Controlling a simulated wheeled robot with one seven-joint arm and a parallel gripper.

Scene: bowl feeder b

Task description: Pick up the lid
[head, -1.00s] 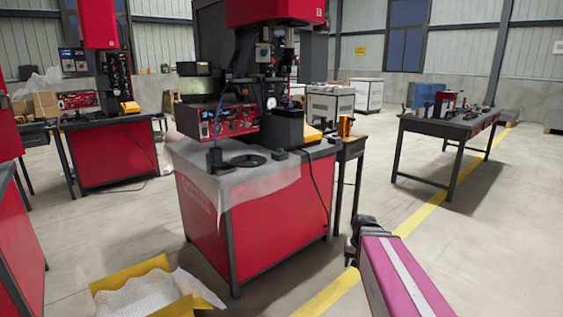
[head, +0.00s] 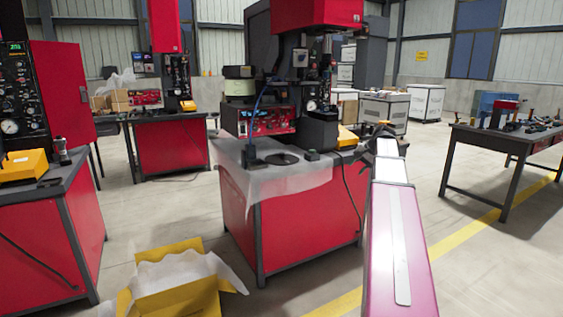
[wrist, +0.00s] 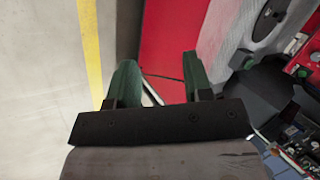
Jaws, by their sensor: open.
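A flat dark round piece (head: 278,158) lies on the pale sheet over the red workbench; it may be the lid, but I cannot tell for sure. A dark round shape (wrist: 271,20) on the pale surface shows at the upper right of the wrist view, partly cut off. My gripper (wrist: 160,84) is open, with two green fingers apart and nothing between them. In the head view my gripper (head: 378,130) is small and dark at the far end of my arm, to the right of the round piece and apart from it.
The red workbench (head: 305,222) carries a press, a red control box (head: 268,122) and a yellow part. An open yellow carton (head: 180,290) with white wrapping lies on the floor in front. A dark table (head: 500,138) stands at right. The floor between is clear.

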